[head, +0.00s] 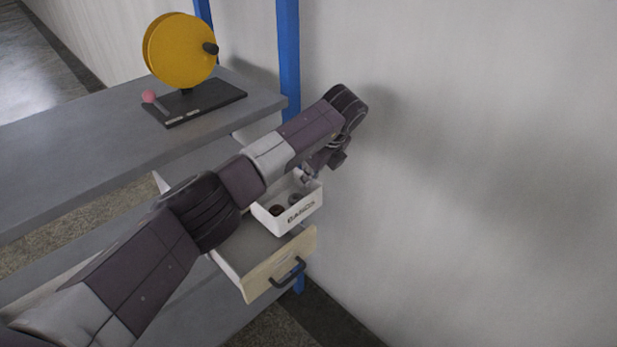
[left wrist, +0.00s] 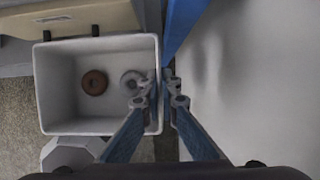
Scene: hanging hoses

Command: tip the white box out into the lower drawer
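The white box (head: 302,214) has dark lettering on its front and hangs roughly level above the open lower drawer (head: 282,266), which has a pale wood front and a black handle. In the left wrist view the white box (left wrist: 62,112) holds a brown ring (left wrist: 94,82) and a grey ring (left wrist: 133,83). My left gripper (head: 309,176) is at the far right wall of the box; in the left wrist view its fingers (left wrist: 163,78) straddle that wall, shut on it. My arm hides part of the drawer. My right gripper is not in view.
A grey worktop (head: 75,140) carries a yellow disc (head: 180,50) on a black stand, with a small pink ball (head: 149,97) beside it. A blue post (head: 289,55) stands behind the drawer. A plain wall (head: 480,150) fills the right side.

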